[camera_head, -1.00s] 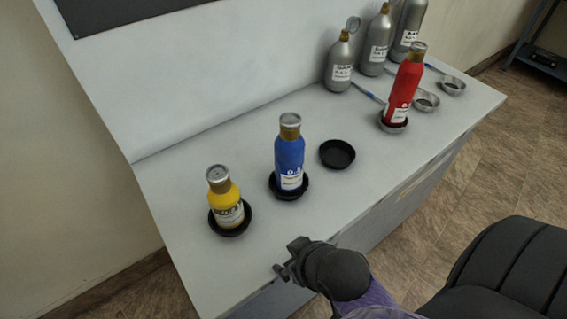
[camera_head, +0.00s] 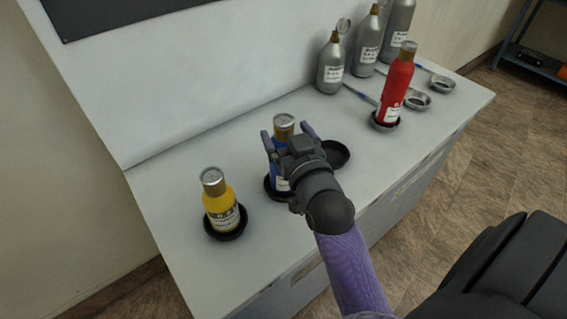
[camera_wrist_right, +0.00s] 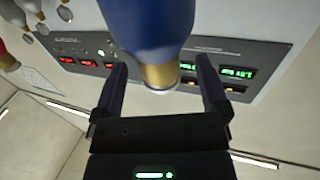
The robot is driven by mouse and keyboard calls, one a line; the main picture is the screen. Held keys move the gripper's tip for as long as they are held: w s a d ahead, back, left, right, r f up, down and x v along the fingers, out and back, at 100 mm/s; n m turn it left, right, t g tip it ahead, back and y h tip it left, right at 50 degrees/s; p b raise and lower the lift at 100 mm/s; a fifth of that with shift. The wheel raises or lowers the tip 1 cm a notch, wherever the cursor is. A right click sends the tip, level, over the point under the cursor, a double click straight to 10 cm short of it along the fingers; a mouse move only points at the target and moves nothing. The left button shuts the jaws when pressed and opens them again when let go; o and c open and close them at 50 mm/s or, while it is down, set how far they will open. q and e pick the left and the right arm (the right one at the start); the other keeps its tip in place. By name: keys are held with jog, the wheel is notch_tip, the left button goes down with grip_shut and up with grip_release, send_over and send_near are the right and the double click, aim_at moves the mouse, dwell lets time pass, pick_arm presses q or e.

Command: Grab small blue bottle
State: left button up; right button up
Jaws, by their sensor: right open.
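The small blue bottle (camera_head: 279,169) with a brown neck and silver cap stands upright in a black dish (camera_head: 269,189) on the white table. My right gripper (camera_head: 288,132) is open, with one finger on each side of the bottle's upper part. In the right wrist view the blue bottle (camera_wrist_right: 152,25) appears upside down between the two fingers (camera_wrist_right: 160,85), with visible gaps on both sides of its neck. The gripper hides part of the bottle's body in the head view. My left gripper is not in view.
A yellow bottle (camera_head: 221,205) stands in a black dish on the left. An empty black dish (camera_head: 337,153) lies right of my gripper. A red bottle (camera_head: 396,90), several grey cylinders (camera_head: 331,72) and metal dishes (camera_head: 442,84) stand farther right. A black chair (camera_head: 500,265) is at the lower right.

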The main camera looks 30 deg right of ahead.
jog(key=x, duration=0.4)
jog(key=shift+b, duration=0.3)
jog(key=shift+s, duration=0.1)
grip_shut()
dwell(0.9)
